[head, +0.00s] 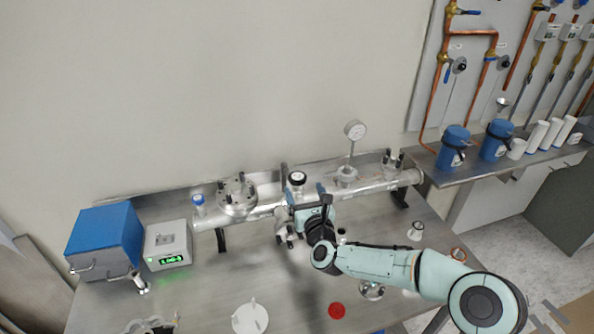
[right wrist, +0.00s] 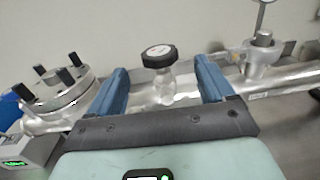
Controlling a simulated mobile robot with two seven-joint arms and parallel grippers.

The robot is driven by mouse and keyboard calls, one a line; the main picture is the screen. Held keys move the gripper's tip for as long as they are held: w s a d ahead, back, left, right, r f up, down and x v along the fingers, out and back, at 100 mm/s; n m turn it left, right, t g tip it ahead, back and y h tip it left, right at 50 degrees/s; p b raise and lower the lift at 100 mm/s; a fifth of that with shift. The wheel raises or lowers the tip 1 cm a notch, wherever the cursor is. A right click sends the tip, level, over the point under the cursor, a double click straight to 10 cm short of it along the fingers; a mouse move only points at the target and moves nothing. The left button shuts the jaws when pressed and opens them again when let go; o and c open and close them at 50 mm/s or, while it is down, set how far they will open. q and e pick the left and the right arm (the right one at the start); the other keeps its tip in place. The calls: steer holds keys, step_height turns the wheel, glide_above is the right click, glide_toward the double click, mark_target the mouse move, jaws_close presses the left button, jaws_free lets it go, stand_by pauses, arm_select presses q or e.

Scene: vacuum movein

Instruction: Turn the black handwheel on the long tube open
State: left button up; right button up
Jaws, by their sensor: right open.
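The black handwheel (head: 297,177) sits on a short valve on top of the long metal tube (head: 371,188), near its middle. In the right wrist view the handwheel (right wrist: 159,56) has a white-marked black cap on a silver stem. My right gripper (head: 306,190) reaches over the tube from the front. In the right wrist view its two blue fingers (right wrist: 161,80) are open, one on each side of the handwheel's stem, with gaps on both sides. Nothing is held between them. My left gripper does not show.
A flange with black bolts (head: 237,196) stands left of the handwheel, and a gauge on a stem (head: 355,130) to the right. A blue box (head: 104,240) and a display unit (head: 167,245) showing green digits stand at the left. A red disc (head: 337,310) lies in front.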

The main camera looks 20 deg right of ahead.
mark_target(296, 172)
steer(key=w+p, duration=0.2)
steer(key=w, duration=0.6)
steer(key=shift+r+p, duration=0.15)
steer(key=shift+p, duration=0.2)
steer(key=shift+w, duration=0.6)
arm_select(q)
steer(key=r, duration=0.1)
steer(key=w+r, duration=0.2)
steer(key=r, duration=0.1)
arm_select(e)
steer(key=shift+c, duration=0.3)
steer(key=c, duration=0.9)
